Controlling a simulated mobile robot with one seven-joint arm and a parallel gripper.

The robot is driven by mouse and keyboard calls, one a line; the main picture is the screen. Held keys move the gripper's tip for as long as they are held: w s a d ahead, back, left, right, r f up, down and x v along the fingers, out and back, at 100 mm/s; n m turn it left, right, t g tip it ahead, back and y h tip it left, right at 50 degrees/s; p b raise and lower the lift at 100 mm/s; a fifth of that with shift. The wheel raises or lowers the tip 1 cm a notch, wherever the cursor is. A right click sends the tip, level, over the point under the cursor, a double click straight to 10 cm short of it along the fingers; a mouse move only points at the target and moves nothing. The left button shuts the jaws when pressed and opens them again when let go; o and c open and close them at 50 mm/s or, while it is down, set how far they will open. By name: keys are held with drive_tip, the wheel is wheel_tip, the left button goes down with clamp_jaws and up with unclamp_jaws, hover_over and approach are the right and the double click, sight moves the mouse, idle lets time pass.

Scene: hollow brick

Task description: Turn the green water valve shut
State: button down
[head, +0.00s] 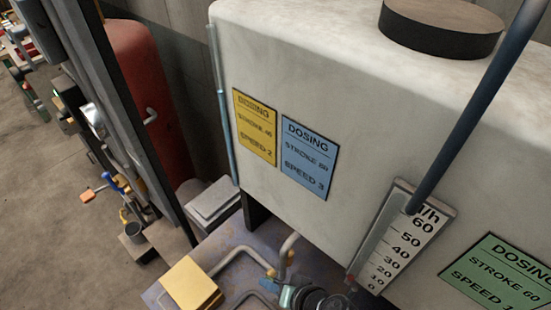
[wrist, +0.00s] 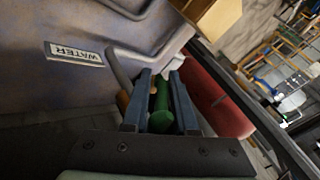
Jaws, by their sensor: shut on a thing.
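The green water valve (wrist: 161,118) shows in the wrist view as a green handle between the two dark fingers of my gripper (wrist: 161,90). My gripper is shut on it, with one finger on each side. A plate reading WATER (wrist: 75,53) is fixed to the worn grey-blue surface to the left of the handle. The fingers hide part of the handle, and I cannot tell its turn angle. I cannot make out the valve or my gripper in the head view.
A pale tank (head: 350,100) with yellow, blue and green dosing cards fills much of the head view. A flow scale (head: 400,245) stands on its front. A yellow box (head: 191,285) and bent pipes (head: 245,255) lie below. A red tank (head: 150,90) stands at the left.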

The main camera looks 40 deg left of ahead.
drive_tip(key=y+b, duration=0.2)
drive_tip(key=f+y+b, duration=0.1)
drive_tip(key=y+b, duration=0.1)
drive_tip(key=b, duration=0.1)
drive_tip(key=y+b, duration=0.1)
drive_tip(key=b, duration=0.2)
drive_tip(key=shift+w+d+f+y, duration=0.1)
drive_tip(key=shift+d+f+y, duration=0.2)
drive_tip(key=shift+d+y, duration=0.1)
drive_tip(key=shift+r+b, duration=0.15)
drive_tip(key=shift+b, duration=0.15)
drive_tip(key=shift+a, duration=0.1)
drive_tip(key=c, duration=0.9)
unclamp_jaws()
wheel_tip(320, 180, up, 8)
drive_tip(key=shift+a+r, duration=0.1)
drive_tip(key=shift+r, duration=0.85)
